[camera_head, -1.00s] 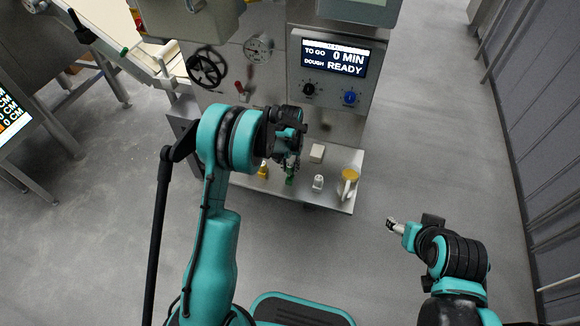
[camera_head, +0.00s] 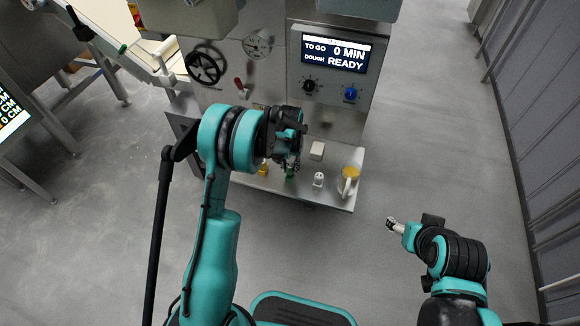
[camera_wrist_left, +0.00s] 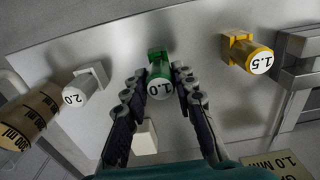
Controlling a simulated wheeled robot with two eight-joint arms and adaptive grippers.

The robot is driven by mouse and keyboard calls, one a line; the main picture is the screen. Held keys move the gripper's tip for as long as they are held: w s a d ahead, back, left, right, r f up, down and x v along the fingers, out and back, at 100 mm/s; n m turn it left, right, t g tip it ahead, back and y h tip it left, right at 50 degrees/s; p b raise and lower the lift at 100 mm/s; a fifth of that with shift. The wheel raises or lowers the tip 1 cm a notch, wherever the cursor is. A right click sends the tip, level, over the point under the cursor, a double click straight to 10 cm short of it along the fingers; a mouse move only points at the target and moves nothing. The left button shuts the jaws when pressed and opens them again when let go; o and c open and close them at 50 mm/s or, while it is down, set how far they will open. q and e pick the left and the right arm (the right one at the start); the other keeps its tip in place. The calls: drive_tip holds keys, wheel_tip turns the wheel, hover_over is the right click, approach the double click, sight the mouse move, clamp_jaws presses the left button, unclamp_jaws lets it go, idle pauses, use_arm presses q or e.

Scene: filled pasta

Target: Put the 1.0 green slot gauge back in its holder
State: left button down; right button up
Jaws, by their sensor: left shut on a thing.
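The green slot gauge marked 1.0 (camera_wrist_left: 160,86) is between the fingertips of my left gripper (camera_wrist_left: 160,97), which is shut on it. In the head view the green gauge (camera_head: 289,173) shows just below my left gripper (camera_head: 291,163), over the steel shelf. A green bracket part (camera_wrist_left: 157,55) shows directly behind the marked end; I cannot tell whether the gauge touches the shelf or a holder there. My right gripper (camera_head: 391,224) is off to the right, away from the shelf, too small to tell open from shut.
The machine front (camera_head: 275,75) rises behind.

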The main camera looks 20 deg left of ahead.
use_arm(q)
drive_tip(key=shift+f, duration=0.75)
idle(0.7)
drive_tip(key=c, duration=0.9)
unclamp_jaws()
drive_tip(key=shift+r+p, duration=1.8)
drive_tip(key=shift+r, duration=1.75)
